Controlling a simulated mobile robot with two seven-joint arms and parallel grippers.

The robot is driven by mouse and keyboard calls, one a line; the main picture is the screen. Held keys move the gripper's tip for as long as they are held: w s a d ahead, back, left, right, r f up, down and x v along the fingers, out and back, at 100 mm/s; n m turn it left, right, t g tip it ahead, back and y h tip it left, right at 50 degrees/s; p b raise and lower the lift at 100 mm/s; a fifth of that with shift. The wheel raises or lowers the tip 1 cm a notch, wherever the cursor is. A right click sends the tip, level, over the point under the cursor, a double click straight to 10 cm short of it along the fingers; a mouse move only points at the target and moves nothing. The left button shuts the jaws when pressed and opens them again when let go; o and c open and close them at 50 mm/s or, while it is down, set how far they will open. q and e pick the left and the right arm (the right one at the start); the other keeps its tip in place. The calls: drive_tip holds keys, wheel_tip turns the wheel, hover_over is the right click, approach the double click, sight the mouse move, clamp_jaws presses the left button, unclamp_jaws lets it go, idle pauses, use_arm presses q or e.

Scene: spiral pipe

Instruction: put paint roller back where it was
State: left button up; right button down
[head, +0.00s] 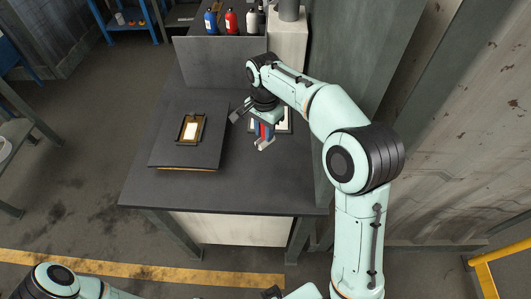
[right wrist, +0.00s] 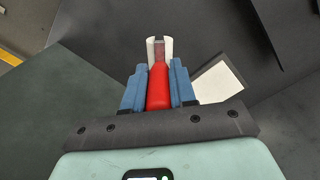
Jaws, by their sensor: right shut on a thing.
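The paint roller has a red handle and a white roller head, and it shows in the right wrist view (right wrist: 158,88). My right gripper (right wrist: 158,78) is shut on the red handle between its blue fingers, with the white head sticking out beyond the fingertips. In the head view my right gripper (head: 264,130) is over the right part of the grey table (head: 240,190), with the white roller head (head: 265,145) pointing toward the table's front. I cannot tell whether the roller touches the table. My left gripper is not in view; only part of the left arm shows at the bottom left.
A dark board (head: 170,150) with a framed tray (head: 190,129) lies left on the table. A white-centred frame (head: 285,121) lies partly hidden behind my right gripper. Bottles, including a red one (head: 231,21), stand on the back ledge. A grey panel rises on the right.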

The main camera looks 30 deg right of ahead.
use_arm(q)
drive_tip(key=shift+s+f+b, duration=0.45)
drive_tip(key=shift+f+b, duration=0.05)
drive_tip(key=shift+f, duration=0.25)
use_arm(e)
wheel_tip(320, 180, down, 10)
drive_tip(key=shift+r, duration=0.15)
drive_tip(key=c, duration=0.9)
unclamp_jaws()
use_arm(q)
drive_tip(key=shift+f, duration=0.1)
use_arm(e)
wheel_tip(320, 180, up, 12)
drive_tip(key=shift+r+p, duration=0.1)
drive_tip(key=shift+p, duration=0.75)
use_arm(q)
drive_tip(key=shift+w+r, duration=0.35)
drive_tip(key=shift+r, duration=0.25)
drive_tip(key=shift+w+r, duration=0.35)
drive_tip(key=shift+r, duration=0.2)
